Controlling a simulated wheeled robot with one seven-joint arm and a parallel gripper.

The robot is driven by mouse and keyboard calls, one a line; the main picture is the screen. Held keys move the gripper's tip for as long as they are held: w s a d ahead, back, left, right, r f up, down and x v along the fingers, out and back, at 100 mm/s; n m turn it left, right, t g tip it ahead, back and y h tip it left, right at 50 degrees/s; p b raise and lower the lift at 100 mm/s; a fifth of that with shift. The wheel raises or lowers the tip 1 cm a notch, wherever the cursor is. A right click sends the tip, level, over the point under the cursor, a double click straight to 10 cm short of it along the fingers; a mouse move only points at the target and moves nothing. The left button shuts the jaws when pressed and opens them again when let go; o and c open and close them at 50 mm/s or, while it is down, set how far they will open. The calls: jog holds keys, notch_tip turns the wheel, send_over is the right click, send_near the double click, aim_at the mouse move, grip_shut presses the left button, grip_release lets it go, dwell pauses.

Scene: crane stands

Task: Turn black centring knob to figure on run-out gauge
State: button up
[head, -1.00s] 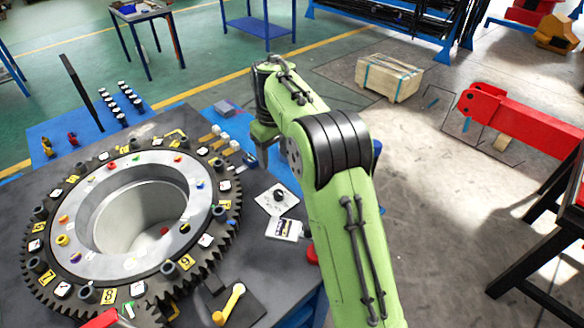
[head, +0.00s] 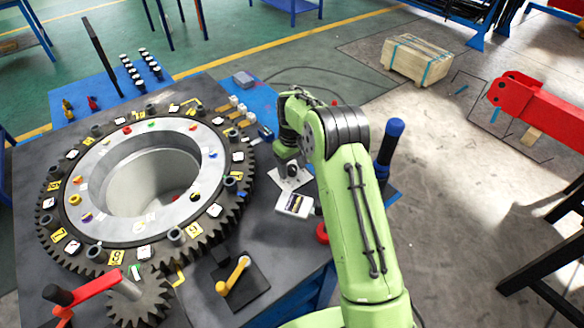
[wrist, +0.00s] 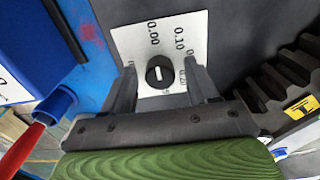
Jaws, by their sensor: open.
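The black centring knob (wrist: 160,72), a small round knob with a white pointer line, sits on a white dial plate (wrist: 136,40) in the wrist view. The plate shows 0.00, 0.10 and a partly hidden figure. My gripper (wrist: 160,68) is open, with one finger on each side of the knob; I cannot tell whether either finger touches it. In the head view my gripper (head: 289,171) covers the knob, above the plate (head: 290,184). A white card or box with a dark panel (head: 294,204), possibly the run-out gauge, lies beside the plate; its figure is too small to read.
A big toothed ring (head: 140,185) fills the table's left side. A red button (head: 322,233) and a blue-topped post (head: 391,140) are near my arm.

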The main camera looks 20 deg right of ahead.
jog(key=shift+f, duration=0.2)
jog(key=c, duration=1)
jog(key=shift+r, duration=0.1)
jog(key=shift+c, duration=0.2)
